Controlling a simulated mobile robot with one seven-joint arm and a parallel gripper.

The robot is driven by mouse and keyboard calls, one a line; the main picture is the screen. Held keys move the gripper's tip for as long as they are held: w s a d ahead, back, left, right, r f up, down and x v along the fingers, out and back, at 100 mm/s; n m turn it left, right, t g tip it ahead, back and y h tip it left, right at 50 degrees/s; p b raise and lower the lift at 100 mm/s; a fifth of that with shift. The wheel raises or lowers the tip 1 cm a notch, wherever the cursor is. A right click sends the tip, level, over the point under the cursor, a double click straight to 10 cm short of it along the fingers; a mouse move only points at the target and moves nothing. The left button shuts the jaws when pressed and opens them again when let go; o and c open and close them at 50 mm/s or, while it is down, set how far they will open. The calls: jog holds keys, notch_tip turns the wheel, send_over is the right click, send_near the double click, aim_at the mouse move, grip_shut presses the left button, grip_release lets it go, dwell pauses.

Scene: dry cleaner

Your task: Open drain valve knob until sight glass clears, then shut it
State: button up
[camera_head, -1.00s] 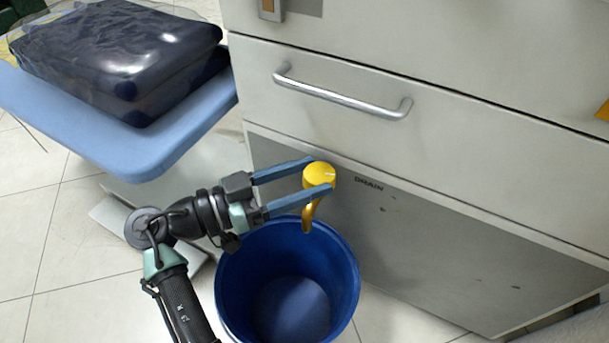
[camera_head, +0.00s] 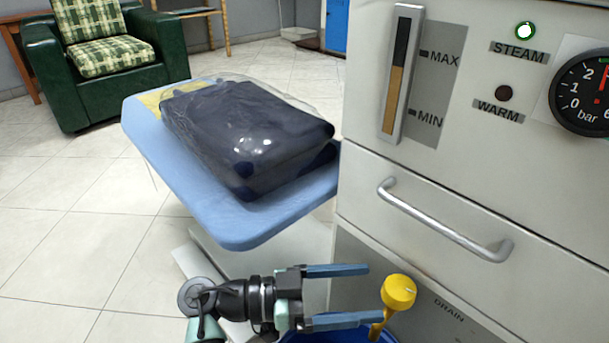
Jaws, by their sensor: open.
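The yellow drain valve knob (camera_head: 399,291) sits low on the machine's front beside the DRAIN label, with a short pale mark on its face pointing right. Its yellow spout (camera_head: 377,328) hangs below it, partly hidden by the lower finger. My gripper (camera_head: 376,293) is open, with its two blue fingers pointing right; the knob lies just past the fingertips and is not gripped. The sight glass (camera_head: 397,100) is the upright tube at upper centre. It shows brown from the bottom to a little below the MAX mark, and dark above.
A blue bucket (camera_head: 335,336) under the spout shows only its rim. A blue board (camera_head: 235,228) with bagged dark clothes (camera_head: 250,130) juts out above my gripper. A drawer handle (camera_head: 445,222) sticks out above the knob. A pressure gauge (camera_head: 590,92) and a lit green STEAM lamp (camera_head: 525,31) are at upper right.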

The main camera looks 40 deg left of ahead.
jog(key=p+v, duration=0.3)
jog(key=v, duration=0.5)
jog(key=shift+s+a, duration=0.2)
jog(key=shift+s, duration=0.05)
jog(key=shift+r, duration=0.1)
